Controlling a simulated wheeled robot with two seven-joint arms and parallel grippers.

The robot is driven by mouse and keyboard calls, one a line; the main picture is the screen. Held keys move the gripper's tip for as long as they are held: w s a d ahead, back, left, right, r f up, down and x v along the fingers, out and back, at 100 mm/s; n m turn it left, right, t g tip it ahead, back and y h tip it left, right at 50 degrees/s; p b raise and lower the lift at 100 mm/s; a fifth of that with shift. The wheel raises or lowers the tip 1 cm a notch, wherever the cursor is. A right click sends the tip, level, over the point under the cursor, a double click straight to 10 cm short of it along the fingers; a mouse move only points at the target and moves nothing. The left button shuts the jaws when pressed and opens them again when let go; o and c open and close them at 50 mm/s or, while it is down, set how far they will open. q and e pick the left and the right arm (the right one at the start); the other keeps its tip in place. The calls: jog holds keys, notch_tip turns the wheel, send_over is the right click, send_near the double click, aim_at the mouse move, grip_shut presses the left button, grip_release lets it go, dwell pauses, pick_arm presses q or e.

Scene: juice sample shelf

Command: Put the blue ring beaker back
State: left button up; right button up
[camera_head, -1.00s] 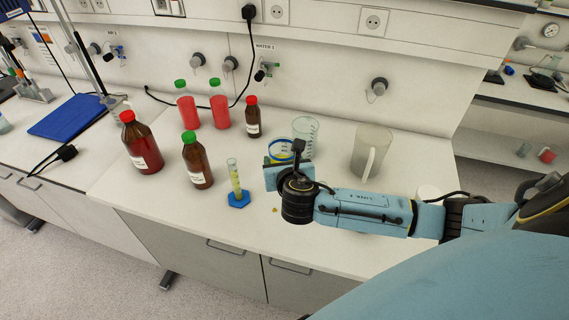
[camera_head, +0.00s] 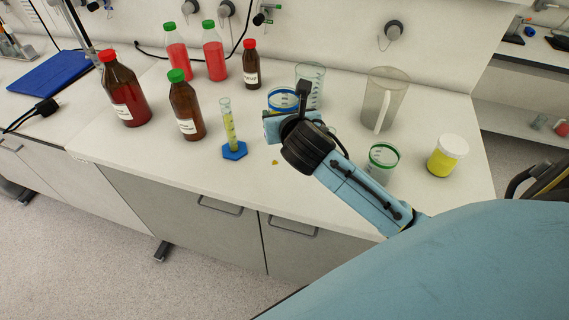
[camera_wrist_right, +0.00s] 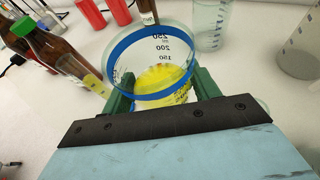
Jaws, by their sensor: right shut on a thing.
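The blue ring beaker (camera_head: 283,97) is clear with a blue band at its rim, in front of a taller clear beaker. In the right wrist view the blue ring beaker (camera_wrist_right: 121,57) sits between the green fingers of my right gripper (camera_wrist_right: 160,84), which is shut on it. Yellow and white show inside or through it. In the head view my right gripper (camera_head: 284,124) partly hides the beaker. I cannot tell whether its base touches the counter. My left gripper is not in view.
The taller clear beaker (camera_head: 312,78) and a pitcher (camera_head: 382,98) stand behind. A green-rimmed beaker (camera_head: 383,160) and yellow jar (camera_head: 447,157) stand right of my arm. A measuring cylinder (camera_head: 229,130) and several bottles stand left. The front counter edge is mostly clear.

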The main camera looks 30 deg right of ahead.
notch_tip(320, 180, down, 10)
jog(key=b, duration=0.2)
jog(key=shift+b, duration=0.3)
jog(key=shift+f, duration=0.1)
jog(key=o, duration=1.1)
jog(key=shift+f, duration=0.1)
jog(key=shift+s+r, duration=0.15)
jog(key=shift+r, duration=0.1)
jog(key=p+v, duration=0.1)
jog(key=v, duration=1)
jog(key=shift+s+a+r+p, duration=0.1)
jog(key=shift+s+a+p, duration=0.05)
jog(key=shift+s+p, duration=0.2)
